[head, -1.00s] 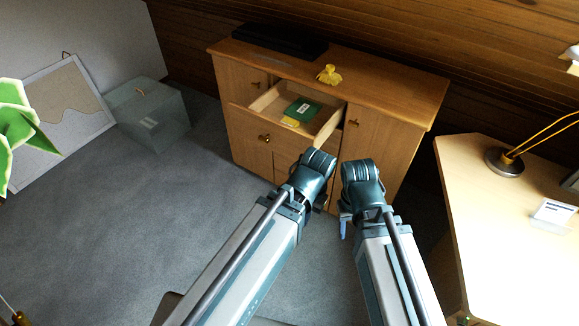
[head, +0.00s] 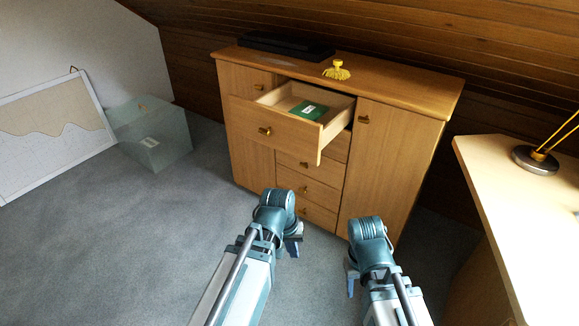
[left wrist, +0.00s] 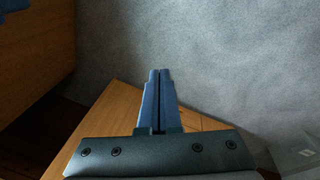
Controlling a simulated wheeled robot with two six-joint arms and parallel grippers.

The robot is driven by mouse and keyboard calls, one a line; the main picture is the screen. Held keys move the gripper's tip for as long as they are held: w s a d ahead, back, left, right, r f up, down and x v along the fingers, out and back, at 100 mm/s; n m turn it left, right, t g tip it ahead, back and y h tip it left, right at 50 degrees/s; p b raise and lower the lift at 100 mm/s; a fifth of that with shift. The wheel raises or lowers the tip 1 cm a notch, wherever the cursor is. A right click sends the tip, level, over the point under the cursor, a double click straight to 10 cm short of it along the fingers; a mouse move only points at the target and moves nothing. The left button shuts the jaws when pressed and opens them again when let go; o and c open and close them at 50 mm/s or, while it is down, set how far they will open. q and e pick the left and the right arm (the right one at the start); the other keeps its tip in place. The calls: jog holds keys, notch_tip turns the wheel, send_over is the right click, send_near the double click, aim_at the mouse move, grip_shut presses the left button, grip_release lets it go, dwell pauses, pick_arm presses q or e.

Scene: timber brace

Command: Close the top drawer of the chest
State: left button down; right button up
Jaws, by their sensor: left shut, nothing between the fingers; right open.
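The wooden chest (head: 395,165) stands against the timber wall, in the middle of the head view. Its top drawer (head: 275,132) is pulled well out, with a brass knob on its front and a green item (head: 308,110) inside. My left gripper (head: 293,243) is in front of and below the drawer, apart from it. In the left wrist view its fingers (left wrist: 160,78) are together with nothing between them. My right gripper (head: 352,278) is open, to the right and nearer to me, touching nothing that I can see.
Lower drawers (head: 308,187) are shut. A yellow tassel (head: 337,70) and a flat black object (head: 285,46) lie on the chest top. A desk (head: 500,190) with a lamp (head: 540,158) stands right. A translucent box (head: 155,135) stands left. Grey carpet (head: 130,240) is clear.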

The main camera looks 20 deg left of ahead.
aim_at(328, 121)
pick_arm(q)
jog(key=w+f+n+t+h+b, duration=0.2)
jog(key=w+f+n+b, duration=0.1)
jog(key=w+n, duration=0.15)
jog(key=w+a+r+n+t+h, duration=0.2)
jog(key=w+r+n+t+h, duration=0.3)
jog(key=n, duration=0.4)
jog(key=w+a+r+n+t+y, duration=0.2)
jog(key=w+a+r+n+t, duration=0.3)
jog(key=a+r+n+t, duration=0.7)
jog(key=w+d+n+g, duration=0.1)
jog(key=w, duration=0.3)
jog(key=w+d+r+n+g, duration=0.1)
jog(key=w+d+n, duration=0.1)
jog(key=w, duration=0.3)
jog(key=w+d+r+n+g, duration=0.1)
jog(key=w+d+n, duration=0.1)
jog(key=w, duration=0.2)
jog(key=shift+w+d+b, duration=0.15)
jog(key=shift+w+b, duration=0.15)
jog(key=shift+b, duration=0.1)
pick_arm(e)
notch_tip(328, 121, down, 6)
jog(key=shift+r, duration=0.15)
